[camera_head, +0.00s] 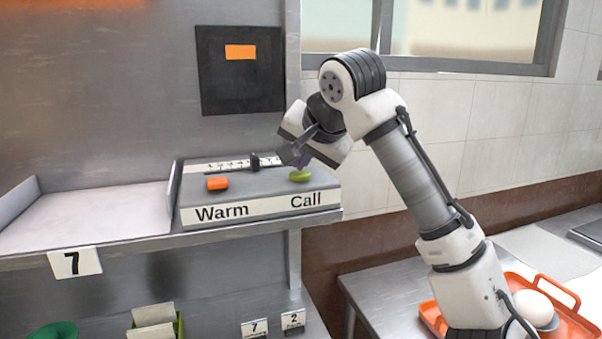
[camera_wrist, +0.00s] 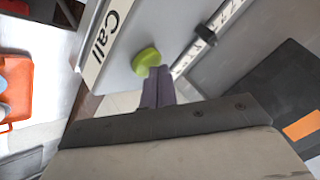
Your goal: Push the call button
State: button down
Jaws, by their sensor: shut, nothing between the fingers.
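The call button is a green knob (camera_head: 301,176) on the right of a grey control box (camera_head: 240,188), above the printed word "Call". It also shows in the wrist view (camera_wrist: 146,61), just beyond the fingertips. My gripper (camera_head: 300,160) is shut and empty, with its tips close above and behind the button. In the wrist view the purplish fingers (camera_wrist: 158,76) are together, and their tips appear beside the button. I cannot tell whether they touch it.
An orange button (camera_head: 217,183) labelled "Warm" and a black slider (camera_head: 255,161) share the box. An empty metal shelf (camera_head: 85,215) lies to the left. A dark panel (camera_head: 240,85) hangs behind. An orange tray (camera_head: 567,318) with a white egg-like object (camera_head: 534,306) stands at lower right.

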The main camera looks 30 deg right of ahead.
aim_at(302, 175)
jog(key=shift+f, duration=0.15)
jog(key=shift+r+p, duration=0.45)
dwell(0.3)
notch_tip(302, 175, up, 6)
jog(key=p, duration=0.5)
dwell(0.6)
